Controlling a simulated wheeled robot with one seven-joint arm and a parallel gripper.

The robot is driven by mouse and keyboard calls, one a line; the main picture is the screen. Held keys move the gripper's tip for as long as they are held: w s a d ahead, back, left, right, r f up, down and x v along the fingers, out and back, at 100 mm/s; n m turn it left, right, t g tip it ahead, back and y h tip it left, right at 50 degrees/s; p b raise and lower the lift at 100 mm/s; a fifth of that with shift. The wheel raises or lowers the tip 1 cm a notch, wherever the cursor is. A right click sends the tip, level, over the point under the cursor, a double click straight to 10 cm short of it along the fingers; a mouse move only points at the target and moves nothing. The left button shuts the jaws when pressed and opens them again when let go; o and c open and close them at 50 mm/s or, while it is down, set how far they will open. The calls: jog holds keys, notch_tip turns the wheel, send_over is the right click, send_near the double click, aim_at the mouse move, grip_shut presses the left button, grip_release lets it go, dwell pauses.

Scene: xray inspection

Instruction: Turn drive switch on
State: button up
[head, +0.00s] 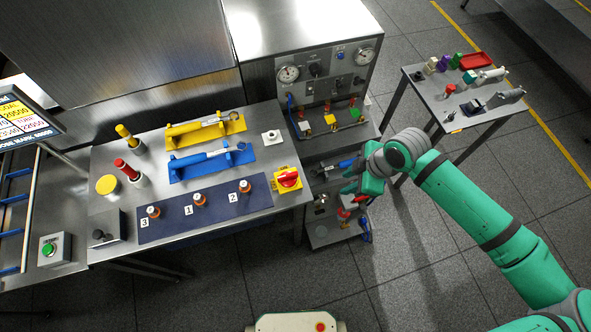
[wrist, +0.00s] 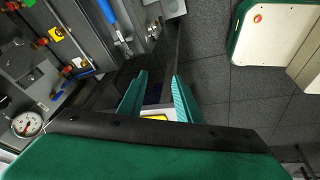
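A red rotary knob on a yellow plate (head: 288,179) sits at the right front corner of the steel bench. It looks like the drive switch, but I can read no label on it. My gripper (head: 355,194) hangs to the right of the bench edge, apart from the knob, in front of the lower shelves of the steel cabinet. In the wrist view the fingers of my gripper (wrist: 159,78) stand apart, with nothing clearly held. A small yellow and white patch shows between the finger bases; I cannot tell what it is.
The steel cabinet (head: 306,30) with gauges and valves stands behind. A blue-handled tool (head: 200,160) and a yellow-handled tool (head: 200,127) lie on the bench. A green button box (head: 54,250) is at the left. A side table (head: 436,101) stands at the right. Floor between is free.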

aim_at(288, 175)
jog(key=w+a+r+n+g+y, duration=0.1)
jog(key=w+a+r+n+g, duration=0.3)
jog(key=a+r, duration=0.75)
jog(key=shift+n+t, duration=0.4)
jog(key=shift+n, duration=0.2)
jog(key=x, duration=0.7)
jog(key=a+x, duration=0.1)
jog(key=x, duration=0.3)
grip_shut()
